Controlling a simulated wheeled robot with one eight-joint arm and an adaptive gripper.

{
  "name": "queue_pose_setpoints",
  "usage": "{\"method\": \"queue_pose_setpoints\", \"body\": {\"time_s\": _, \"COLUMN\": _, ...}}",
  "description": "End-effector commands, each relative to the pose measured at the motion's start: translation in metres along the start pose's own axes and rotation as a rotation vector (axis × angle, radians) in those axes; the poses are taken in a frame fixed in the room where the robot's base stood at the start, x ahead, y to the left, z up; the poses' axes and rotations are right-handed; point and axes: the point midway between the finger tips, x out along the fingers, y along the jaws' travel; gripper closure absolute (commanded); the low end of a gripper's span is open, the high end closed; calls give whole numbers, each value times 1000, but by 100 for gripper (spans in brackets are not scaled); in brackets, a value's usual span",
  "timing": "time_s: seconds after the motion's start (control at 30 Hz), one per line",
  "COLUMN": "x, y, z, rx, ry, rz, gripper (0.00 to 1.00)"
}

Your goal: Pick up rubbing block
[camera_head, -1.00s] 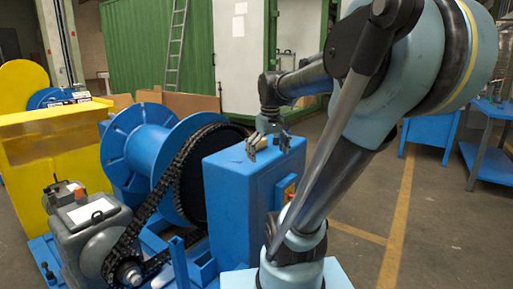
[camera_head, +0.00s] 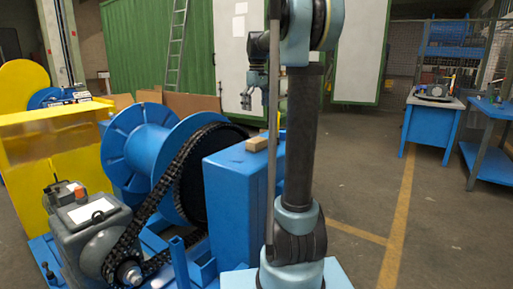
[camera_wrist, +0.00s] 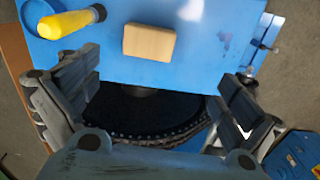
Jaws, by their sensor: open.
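The rubbing block (camera_head: 256,143) is a small tan block lying on top of the blue cabinet (camera_head: 232,185). The block also shows in the wrist view (camera_wrist: 149,42), near the top centre, on the blue surface. My gripper (camera_head: 255,101) is above the block in the head view, clear of it. In the wrist view my gripper (camera_wrist: 160,78) has its two fingers spread wide, with nothing between them. The block lies beyond the fingertips in that picture, apart from both fingers.
A yellow-handled tool (camera_wrist: 70,22) lies on the cabinet, left of the block in the wrist view. The blue drum (camera_head: 150,150) and black chain (camera_head: 165,200) stand beside the cabinet. A blue workbench (camera_head: 435,125) is at the right, with open floor before it.

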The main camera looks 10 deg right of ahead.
Motion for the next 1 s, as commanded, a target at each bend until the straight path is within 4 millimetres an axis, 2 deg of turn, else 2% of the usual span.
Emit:
{"method": "queue_pose_setpoints", "body": {"time_s": 0.2, "x": -4, "y": 14, "z": -17, "rx": -36, "ry": -7, "rz": -6, "gripper": 0}}
{"method": "queue_pose_setpoints", "body": {"time_s": 0.33, "x": 5, "y": 16, "z": -19, "rx": -41, "ry": -8, "rz": -7, "gripper": 0}}
{"method": "queue_pose_setpoints", "body": {"time_s": 0.8, "x": 86, "y": 15, "z": -18, "rx": -40, "ry": -8, "rz": -7, "gripper": 0}}
{"method": "queue_pose_setpoints", "body": {"time_s": 1.0, "x": 111, "y": 15, "z": -17, "rx": -40, "ry": -8, "rz": -7, "gripper": 0}}
